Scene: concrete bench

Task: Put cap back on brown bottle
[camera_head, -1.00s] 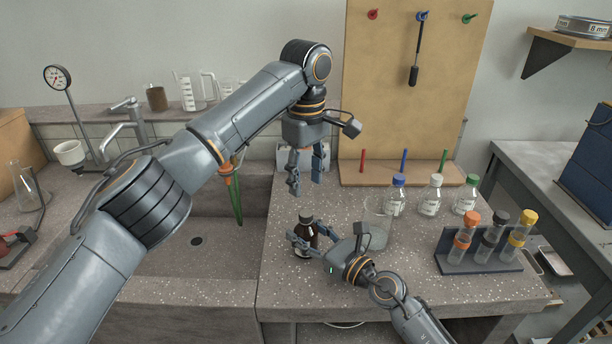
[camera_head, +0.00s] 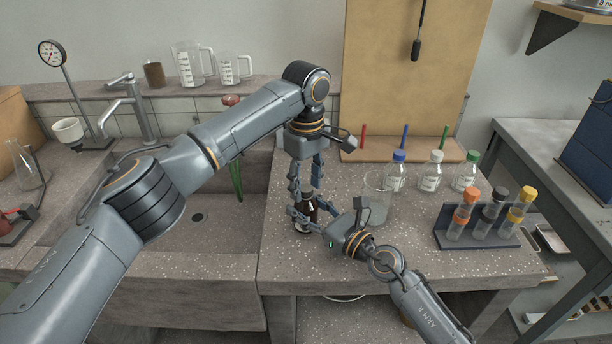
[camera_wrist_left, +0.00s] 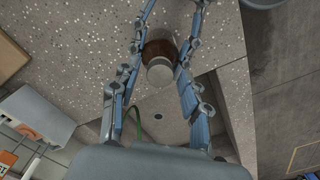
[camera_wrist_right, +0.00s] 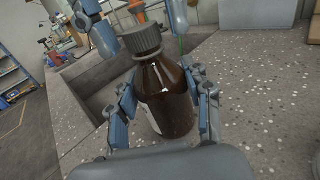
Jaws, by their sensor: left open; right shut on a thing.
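The brown bottle (camera_head: 303,226) stands upright at the bench's front left edge, close to the sink. My right gripper (camera_head: 308,214) is shut around its body, and the right wrist view shows the brown glass (camera_wrist_right: 168,95) between the fingers. A dark ribbed cap (camera_wrist_right: 141,41) sits upright on the bottle's neck; I cannot tell whether it is screwed tight. My left gripper (camera_head: 305,190) points down from above, open, with one finger on each side of the cap. The left wrist view shows the cap's round top (camera_wrist_left: 160,71) between the fingers, with visible gaps.
A clear beaker (camera_head: 377,195) stands just right of the bottle, near my right wrist. Several capped bottles (camera_head: 431,178) and a tube rack (camera_head: 477,238) are farther right. The sink (camera_head: 198,258) opens to the left. A pegboard stand (camera_head: 372,152) is behind.

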